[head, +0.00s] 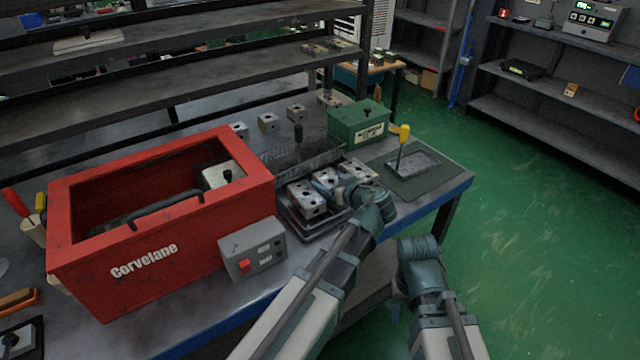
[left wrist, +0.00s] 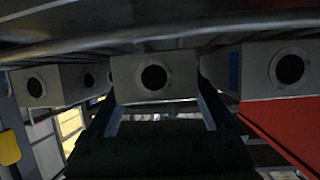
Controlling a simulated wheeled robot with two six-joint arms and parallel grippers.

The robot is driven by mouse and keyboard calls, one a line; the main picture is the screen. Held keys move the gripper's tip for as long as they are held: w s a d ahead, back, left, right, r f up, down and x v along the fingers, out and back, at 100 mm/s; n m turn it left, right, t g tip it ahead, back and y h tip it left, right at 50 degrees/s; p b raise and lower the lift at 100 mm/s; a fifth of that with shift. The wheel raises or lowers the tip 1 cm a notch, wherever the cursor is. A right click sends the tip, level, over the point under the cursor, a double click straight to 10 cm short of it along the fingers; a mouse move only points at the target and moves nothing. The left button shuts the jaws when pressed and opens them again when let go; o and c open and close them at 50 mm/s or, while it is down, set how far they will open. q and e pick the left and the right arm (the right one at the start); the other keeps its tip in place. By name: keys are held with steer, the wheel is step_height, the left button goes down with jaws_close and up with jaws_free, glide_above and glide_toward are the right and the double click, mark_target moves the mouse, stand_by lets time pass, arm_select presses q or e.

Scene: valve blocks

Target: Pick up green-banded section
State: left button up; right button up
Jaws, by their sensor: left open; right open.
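Several grey metal valve blocks with round holes stand on a dark tray (head: 312,228) on the bench. The front block (head: 306,199) shows in the head view. My left gripper (head: 340,187) is at the blocks further back and partly hides them. In the left wrist view its two open fingers (left wrist: 160,108) stand either side of the middle block (left wrist: 153,76). I cannot tell whether they touch it. The block to its right (left wrist: 275,70) has a blue band. No green band can be made out. My right gripper (head: 416,262) is low beside the bench, its fingers barely visible.
A red open-topped box (head: 160,255) and a grey button box (head: 252,250) stand left of the tray. A green box (head: 358,124) is behind it. A yellow-handled tool (head: 403,134) stands upright on a dark mat (head: 400,182) at right.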

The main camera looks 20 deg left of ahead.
arm_select(q)
steer(key=shift+w, duration=0.1)
steer(key=shift+d, duration=0.15)
steer(key=shift+c, duration=0.4)
jaws_close()
steer(key=shift+r, duration=0.2)
